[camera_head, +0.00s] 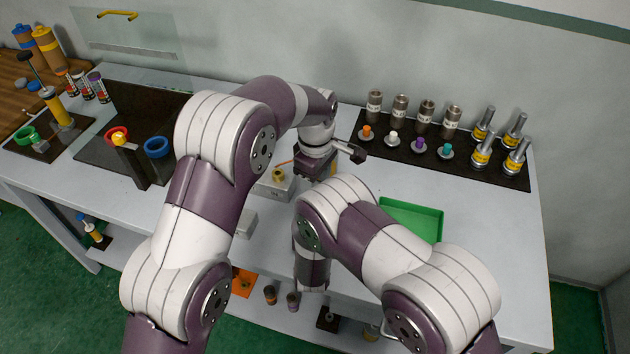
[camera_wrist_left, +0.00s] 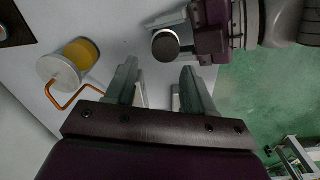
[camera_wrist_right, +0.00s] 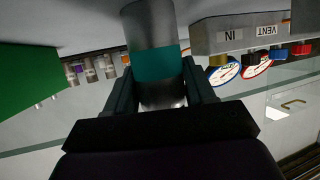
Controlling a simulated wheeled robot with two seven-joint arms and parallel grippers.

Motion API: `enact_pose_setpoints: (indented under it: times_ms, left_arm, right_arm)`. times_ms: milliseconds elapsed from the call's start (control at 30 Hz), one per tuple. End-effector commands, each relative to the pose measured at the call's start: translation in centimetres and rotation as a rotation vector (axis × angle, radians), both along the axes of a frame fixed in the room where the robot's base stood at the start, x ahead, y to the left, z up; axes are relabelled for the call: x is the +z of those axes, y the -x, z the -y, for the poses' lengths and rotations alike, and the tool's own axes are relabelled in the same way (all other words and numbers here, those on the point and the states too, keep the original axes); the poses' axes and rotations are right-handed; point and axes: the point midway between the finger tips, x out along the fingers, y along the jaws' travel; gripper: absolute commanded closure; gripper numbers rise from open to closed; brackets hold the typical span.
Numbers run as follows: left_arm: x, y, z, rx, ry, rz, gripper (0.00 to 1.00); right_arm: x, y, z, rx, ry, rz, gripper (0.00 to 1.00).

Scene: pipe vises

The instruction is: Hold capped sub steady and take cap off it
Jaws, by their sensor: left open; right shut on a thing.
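The sub is a grey steel cylinder with a teal band (camera_wrist_right: 157,64), clamped in my right gripper (camera_wrist_right: 158,82) in the right wrist view. A dark round end (camera_wrist_left: 165,45) shows beside the right gripper in the left wrist view; I cannot tell whether it is the cap or the bare end. My left gripper (camera_wrist_left: 160,78) is open and empty, with the round end just beyond its fingertips, apart from them. In the head view my left wrist shows near the table's middle; my arms hide the sub and the right gripper there.
A black rack (camera_head: 512,170) at the back right holds steel cylinders, coloured plugs and yellow-banded parts. A box marked IN and VENT (camera_wrist_right: 240,35) with gauges is near the sub.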

Motion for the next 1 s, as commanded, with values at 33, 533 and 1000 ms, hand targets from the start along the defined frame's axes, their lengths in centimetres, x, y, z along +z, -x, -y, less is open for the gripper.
enact_pose_setpoints:
  times_ms: [33,533,1000]
  left_arm:
    - [0.1,0.0,0.0,-0.185,-0.004,0.001,0.47]
    - [0.5,0.7,-0.3,-1.658,-0.021,-0.007,0.47]
    - [-6.6,0.7,-0.3,-1.71,-0.021,-0.009,0.47]
  right_arm:
    - [-0.1,0.0,0.0,0.0,0.001,-0.002,1.0]
    - [-0.1,0.0,0.0,0.0,0.001,-0.001,1.0]
    - [0.0,0.0,0.0,-0.001,0.001,-0.001,1.0]
